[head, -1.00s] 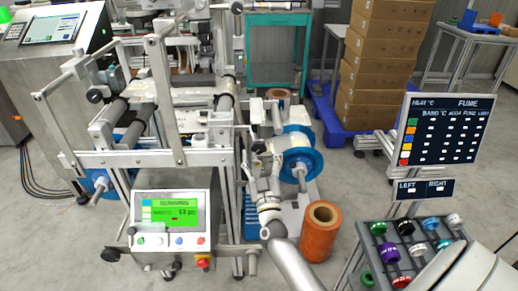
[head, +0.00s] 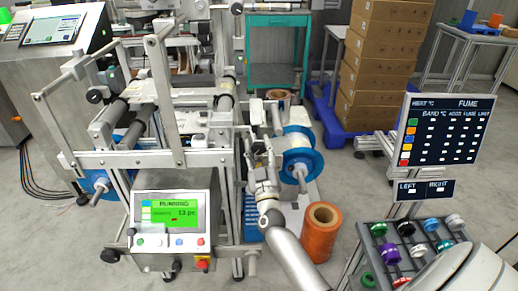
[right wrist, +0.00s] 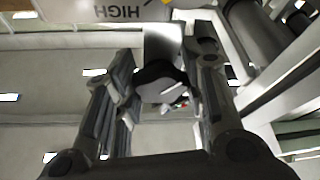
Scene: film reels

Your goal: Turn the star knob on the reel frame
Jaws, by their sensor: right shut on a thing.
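The black star knob (right wrist: 163,84) with a pale mark on its face sits between the fingers of my right gripper (right wrist: 162,88) in the right wrist view. The right gripper is shut on it; both fingers stand at its sides. In the head view my right gripper (head: 261,158) is at the right side of the reel frame (head: 185,158), and the knob cannot be made out there. My left gripper is not in view.
A blue-flanged reel (head: 300,158) is close to the right of my right gripper. An orange reel (head: 321,230) stands on the floor near my right arm. A lit control panel (head: 172,213) is at the frame's front. A rack of coloured spools (head: 410,240) stands lower right.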

